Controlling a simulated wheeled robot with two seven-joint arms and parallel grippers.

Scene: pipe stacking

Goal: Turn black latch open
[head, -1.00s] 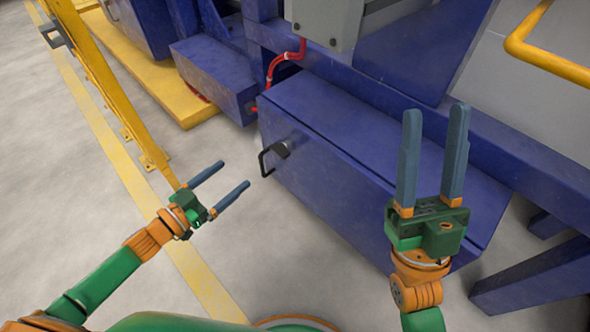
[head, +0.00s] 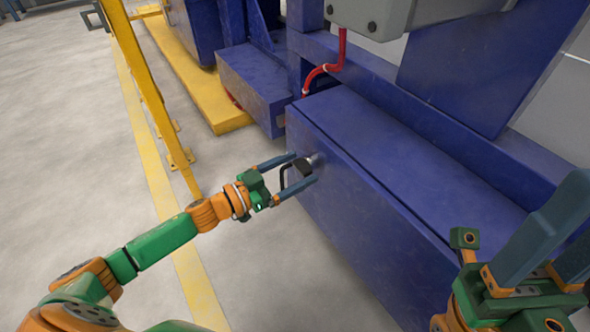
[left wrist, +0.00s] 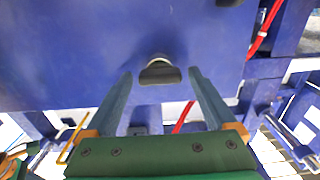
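The black latch (head: 302,166) sits on the end face of the blue box (head: 345,190) near its upper left. It also shows in the left wrist view (left wrist: 160,75), centred just beyond my fingertips. My left gripper (head: 296,172) is open, with one finger above and one below the latch in the head view. The fingers look apart from the latch in the left wrist view. My right gripper (head: 570,240) is at the lower right of the head view, open, its fingers partly cut off by the frame edge.
A red hose (head: 325,70) hangs above the box below a grey housing (head: 370,15). A yellow rail (head: 150,90) stands to the left over a yellow floor line. The concrete floor (head: 70,130) at the left is clear.

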